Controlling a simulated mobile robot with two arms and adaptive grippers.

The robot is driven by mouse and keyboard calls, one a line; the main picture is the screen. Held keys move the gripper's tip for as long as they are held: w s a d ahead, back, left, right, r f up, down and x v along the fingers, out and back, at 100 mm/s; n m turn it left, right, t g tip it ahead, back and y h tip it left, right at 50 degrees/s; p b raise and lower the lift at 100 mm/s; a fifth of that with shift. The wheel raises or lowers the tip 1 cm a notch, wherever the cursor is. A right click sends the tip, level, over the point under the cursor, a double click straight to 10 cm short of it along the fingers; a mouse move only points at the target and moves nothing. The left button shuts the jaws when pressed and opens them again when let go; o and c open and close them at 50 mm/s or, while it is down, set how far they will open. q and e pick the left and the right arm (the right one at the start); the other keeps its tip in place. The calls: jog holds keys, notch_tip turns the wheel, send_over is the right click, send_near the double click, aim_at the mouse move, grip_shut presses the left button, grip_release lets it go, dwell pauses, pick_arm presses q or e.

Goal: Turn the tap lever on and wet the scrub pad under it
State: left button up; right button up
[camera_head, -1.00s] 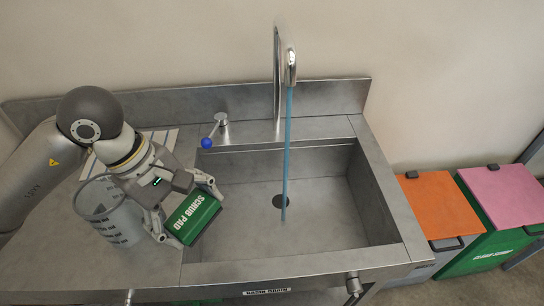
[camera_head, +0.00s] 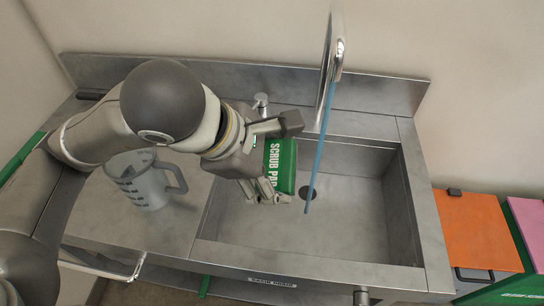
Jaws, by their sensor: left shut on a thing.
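The scrub pad (camera_head: 282,165) is a green block with white lettering. My left gripper (camera_head: 268,168) is shut on it and holds it over the left part of the basin, to the left of the water. A thin blue stream of water (camera_head: 320,135) falls from the tall curved tap (camera_head: 333,50) into the sink basin (camera_head: 345,215), near the dark drain (camera_head: 307,193). The tap lever (camera_head: 261,101) shows only in part behind my left arm; its blue knob is hidden. My right gripper is out of view.
A clear measuring jug (camera_head: 146,180) stands on the steel counter (camera_head: 150,227) left of the basin. Bins with an orange lid (camera_head: 477,232) and a pink lid (camera_head: 530,225) stand at the right. The basin's right part is free.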

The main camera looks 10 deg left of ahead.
aim_at(296, 151)
pick_arm(q)
jog(key=w+p, duration=0.1)
jog(key=p, duration=0.2)
jog(key=shift+w+d, duration=0.1)
jog(key=shift+d, duration=0.3)
jog(key=shift+w+d+f+p, duration=0.15)
jog(key=shift+p, duration=0.15)
jog(key=w+d, duration=0.2)
jog(key=w, duration=0.1)
jog(key=shift+f, duration=0.4)
jog(key=w+d+f+b, duration=0.1)
jog(key=w+d+b, duration=0.1)
jog(key=w+d, duration=0.2)
jog(key=shift+w+d+f, duration=0.25)
jog(key=shift+w+f, duration=0.1)
jog(key=shift+w, duration=0.75)
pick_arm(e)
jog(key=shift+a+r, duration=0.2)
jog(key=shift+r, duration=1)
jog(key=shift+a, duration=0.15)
